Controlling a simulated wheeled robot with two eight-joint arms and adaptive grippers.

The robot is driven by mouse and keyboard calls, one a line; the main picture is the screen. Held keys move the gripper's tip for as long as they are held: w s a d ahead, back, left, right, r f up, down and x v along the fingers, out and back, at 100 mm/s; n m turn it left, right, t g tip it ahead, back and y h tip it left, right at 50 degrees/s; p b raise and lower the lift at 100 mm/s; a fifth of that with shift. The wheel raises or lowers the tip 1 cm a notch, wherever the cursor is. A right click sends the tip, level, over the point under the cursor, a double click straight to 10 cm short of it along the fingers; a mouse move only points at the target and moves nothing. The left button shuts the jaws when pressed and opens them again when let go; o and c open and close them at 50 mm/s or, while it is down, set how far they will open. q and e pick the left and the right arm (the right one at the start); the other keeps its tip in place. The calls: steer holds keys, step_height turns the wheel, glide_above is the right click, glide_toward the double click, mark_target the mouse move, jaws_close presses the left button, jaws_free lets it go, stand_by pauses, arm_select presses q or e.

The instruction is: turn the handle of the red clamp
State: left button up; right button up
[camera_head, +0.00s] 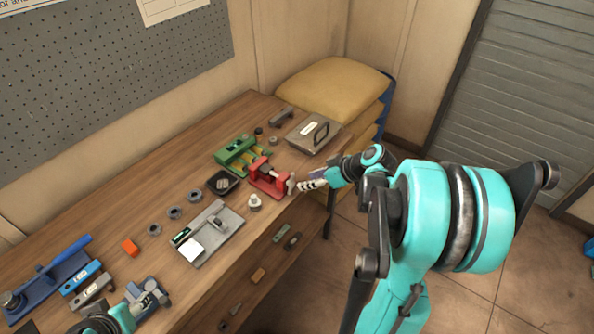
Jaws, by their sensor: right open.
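The red clamp (264,177) stands on the wooden workbench near its front edge. Its grey handle (291,183) is on the clamp's right side, facing my right gripper. My right gripper (308,185) is open, with its fingertips just right of the handle; I cannot tell whether they touch it.
Beside the clamp are a green fixture (240,155), a black tray (222,183) and a white-topped knob (255,202). A grey box with a handle (312,134) stands behind. Yellow sacks (333,88) are stacked beyond the bench.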

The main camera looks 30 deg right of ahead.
mark_target(295, 185)
steer(key=b+x, duration=0.3)
steer(key=x, duration=0.4)
steer(key=shift+w+a+f, duration=0.1)
steer(key=shift+w+f, duration=0.05)
steer(key=shift+f, duration=0.1)
jaws_close()
